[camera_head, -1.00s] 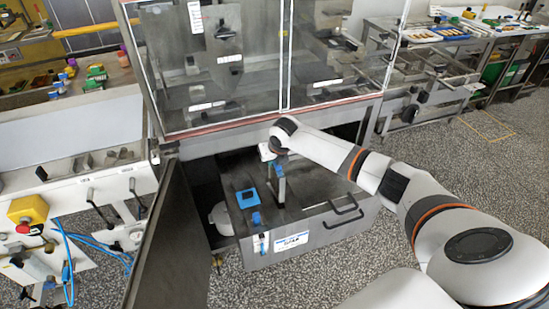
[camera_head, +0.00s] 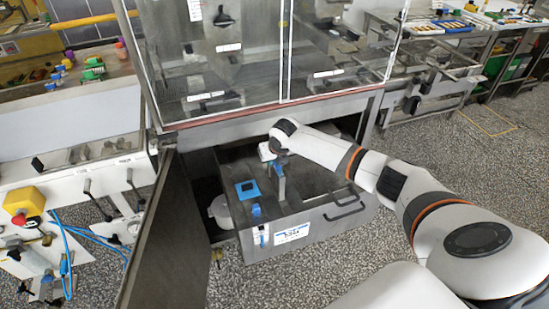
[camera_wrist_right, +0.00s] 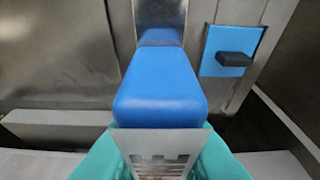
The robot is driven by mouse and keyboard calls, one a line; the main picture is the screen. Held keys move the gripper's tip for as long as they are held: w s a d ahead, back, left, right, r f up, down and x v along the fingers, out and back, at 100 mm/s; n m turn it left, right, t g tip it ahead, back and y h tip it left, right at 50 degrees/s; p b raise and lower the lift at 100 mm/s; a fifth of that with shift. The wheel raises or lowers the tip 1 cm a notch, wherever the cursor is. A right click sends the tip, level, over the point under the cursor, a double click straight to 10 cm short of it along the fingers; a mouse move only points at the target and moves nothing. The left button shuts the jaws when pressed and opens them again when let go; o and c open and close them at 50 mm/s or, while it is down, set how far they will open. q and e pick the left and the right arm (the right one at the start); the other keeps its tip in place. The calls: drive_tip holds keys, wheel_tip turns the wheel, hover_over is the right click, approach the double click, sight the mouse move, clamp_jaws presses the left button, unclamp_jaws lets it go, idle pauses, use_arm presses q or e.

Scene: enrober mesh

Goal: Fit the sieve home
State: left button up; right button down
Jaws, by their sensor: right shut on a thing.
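My right gripper (camera_wrist_right: 160,160) is shut on a blue handle (camera_wrist_right: 160,92), with teal fingers on either side of its near end. I take this handle to be the sieve's. A shiny metal strip (camera_wrist_right: 160,14) runs on from the handle's far end. In the head view my right gripper (camera_head: 277,165) is over the pulled-out steel tank (camera_head: 325,190), and a narrow upright metal piece (camera_head: 281,188) with some blue shows below it. The sieve's mesh and its seat cannot be made out. My left gripper is not in view.
A blue square plate with a dark knob (camera_head: 248,190) is on the tank top, left of my gripper; it also shows in the right wrist view (camera_wrist_right: 232,52). An open steel door (camera_head: 165,235) stands left of the tank. The glazed machine housing (camera_head: 240,65) is above and behind.

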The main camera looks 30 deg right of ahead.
sight(277, 170)
drive_tip(key=shift+f+b, duration=3.05)
drive_tip(key=shift+f, duration=1.7)
drive_tip(key=shift+s+f, duration=0.1)
drive_tip(key=shift+f, duration=0.05)
drive_tip(key=shift+s+a+f+b, duration=0.2)
drive_tip(key=shift+s+f+b, duration=0.15)
drive_tip(key=shift+f, duration=0.1)
drive_tip(key=c, duration=1.5)
unclamp_jaws()
drive_tip(key=shift+o, duration=1.2)
drive_tip(key=shift+w+a, duration=0.1)
drive_tip(key=shift+d, duration=0.2)
drive_tip(key=shift+r, duration=0.1)
drive_tip(key=shift+s+d+r, duration=0.1)
drive_tip(key=shift+s+r, duration=0.1)
drive_tip(key=shift+r, duration=0.4)
drive_tip(key=v, duration=1.1)
drive_tip(key=shift+w+a+r, duration=0.3)
drive_tip(key=shift+a+r, duration=0.15)
